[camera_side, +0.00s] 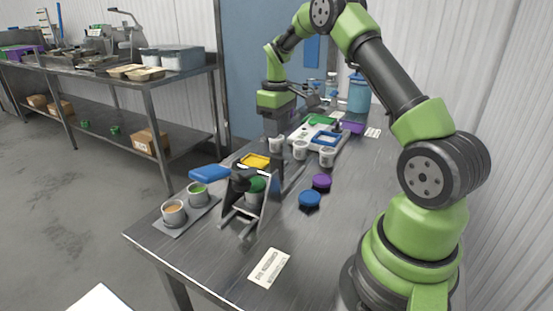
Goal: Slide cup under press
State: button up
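The press (228,214) stands near the front left of the table, a metal frame with a dark head and a blue lever handle (210,173) sticking out to the left. A cup with a green top (257,186) is at the press frame, partly hidden by it; I cannot tell whether it is centred under the head. A cup with tan contents (174,211) and a cup with green contents (198,191) sit on a grey tray (186,222) left of the press. My gripper (277,133) points down behind the press, near a pale cup (275,147); its fingers are not clear.
More pale cups (300,149) (327,157) stand by a white tray (301,132) with green and blue parts. A yellow piece (255,160), a purple lid (321,181) and a blue lid (310,199) lie around the press. The front right tabletop is clear except a label card (269,267).

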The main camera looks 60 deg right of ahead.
aim_at(276, 157)
notch_tip(276, 157, down, 10)
jog(key=shift+r, duration=0.2)
grip_shut()
jog(key=shift+a, duration=0.1)
